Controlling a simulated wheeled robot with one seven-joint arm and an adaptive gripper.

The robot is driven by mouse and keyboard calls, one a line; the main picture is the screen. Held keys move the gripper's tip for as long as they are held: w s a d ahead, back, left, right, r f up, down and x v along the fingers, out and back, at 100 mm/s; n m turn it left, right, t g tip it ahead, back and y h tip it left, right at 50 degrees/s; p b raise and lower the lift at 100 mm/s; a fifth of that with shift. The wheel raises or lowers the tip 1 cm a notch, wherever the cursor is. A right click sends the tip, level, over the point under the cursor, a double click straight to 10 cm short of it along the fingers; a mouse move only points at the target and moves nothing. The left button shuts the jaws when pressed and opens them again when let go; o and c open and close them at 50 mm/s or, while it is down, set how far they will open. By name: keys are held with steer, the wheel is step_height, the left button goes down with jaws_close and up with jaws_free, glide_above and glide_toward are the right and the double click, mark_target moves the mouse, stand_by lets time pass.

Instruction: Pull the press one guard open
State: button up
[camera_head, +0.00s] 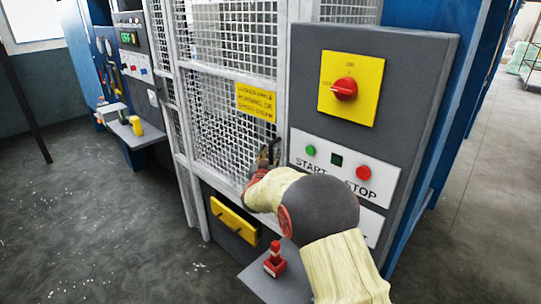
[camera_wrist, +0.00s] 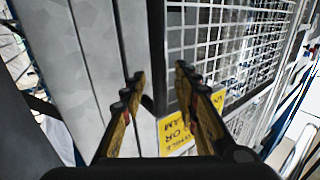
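The press guard (camera_head: 218,105) is a white-framed wire mesh door with a yellow warning sign (camera_head: 257,101). It stands across the press front, beside the grey control panel. A black handle (camera_head: 275,149) sits on the guard's right edge; in the wrist view it is a dark upright bar (camera_wrist: 157,45). My gripper (camera_head: 266,156) is at the handle, partly hidden by my own arm. In the wrist view my gripper (camera_wrist: 160,74) is open, its fingers on either side of the bar with gaps showing. I cannot tell whether it touches the bar.
The control panel has a red rotary switch (camera_head: 345,88), a green button (camera_head: 311,150) and a red button (camera_head: 363,173). A grey shelf below holds a red object (camera_head: 275,260). A yellow-fronted drawer (camera_head: 234,220) is under the guard. Open floor (camera_head: 100,225) lies to the left.

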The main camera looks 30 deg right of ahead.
steer(key=shift+w+d, duration=0.1)
steer(key=shift+d, duration=0.05)
steer(key=shift+c, duration=0.8)
jaws_close()
